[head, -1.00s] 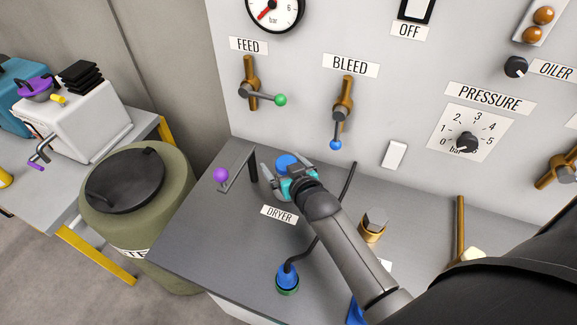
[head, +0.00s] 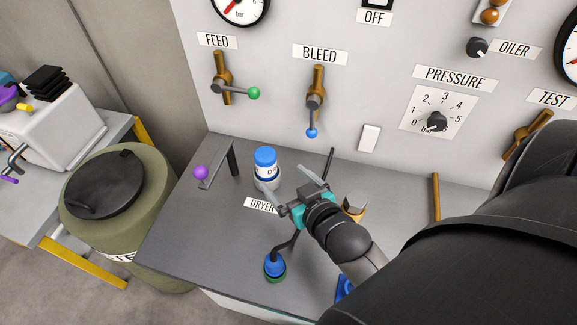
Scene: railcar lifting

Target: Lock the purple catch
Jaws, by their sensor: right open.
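The purple catch is a lever with a purple ball knob (head: 201,172) on a grey bar, beside a dark upright post (head: 233,159) at the bench's back left. Right of it a white canister with a blue cap (head: 265,160) stands upright in a grey seat behind the DRYER label (head: 261,205). The lever lies to the left of the canister, apart from it. My right gripper (head: 283,181) is open and empty, just right and in front of the canister, its fingers pointing back left. My left gripper is not in view.
A brass fitting (head: 354,210) is partly hidden behind my right arm. The bench left of DRYER is clear.

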